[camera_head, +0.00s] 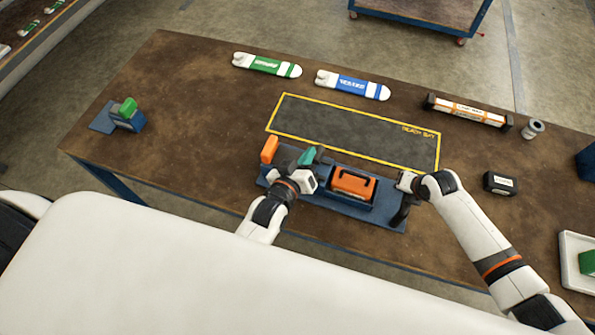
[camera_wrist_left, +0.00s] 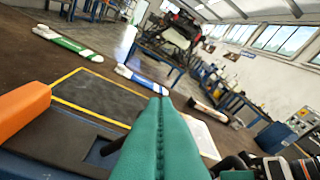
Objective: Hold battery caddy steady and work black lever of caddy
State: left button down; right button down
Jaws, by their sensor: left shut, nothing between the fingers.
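The battery caddy (camera_head: 332,203) is a blue tray near the table's front edge. It holds an orange battery (camera_head: 353,185) with a black handle. An orange block (camera_head: 269,149) stands at its left end and also shows in the left wrist view (camera_wrist_left: 22,108). My left gripper (camera_head: 308,158) is over the caddy's left part, between the orange block and the battery. Its teal fingers (camera_wrist_left: 160,140) are pressed together and empty. My right gripper (camera_head: 404,184) is at the caddy's right end, by a black upright part (camera_head: 402,212), possibly the lever. Whether its fingers grip that part is hidden.
A yellow-outlined black mat (camera_head: 350,130) lies behind the caddy. Green (camera_head: 267,64) and blue (camera_head: 353,86) banded white pieces lie at the back. An orange-labelled bar (camera_head: 467,111), grey can (camera_head: 533,128) and black box (camera_head: 500,183) are to the right. The table's left part is mostly clear.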

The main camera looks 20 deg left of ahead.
pick_arm(q)
jog(key=s+a+r, duration=0.2)
jog(key=s+a, duration=0.2)
jog(key=s, duration=0.3)
jog(key=shift+w+d+f, duration=0.6)
jog(key=shift+w+f, duration=0.3)
jog(key=shift+w, duration=0.7)
jog(key=shift+w+d+f, duration=0.55)
jog(key=shift+w+f, duration=0.3)
jog(key=shift+w, duration=0.75)
jog(key=shift+w+d+f, duration=0.6)
jog(key=shift+w+f, duration=0.3)
jog(key=shift+w, duration=0.7)
jog(key=shift+d, duration=0.1)
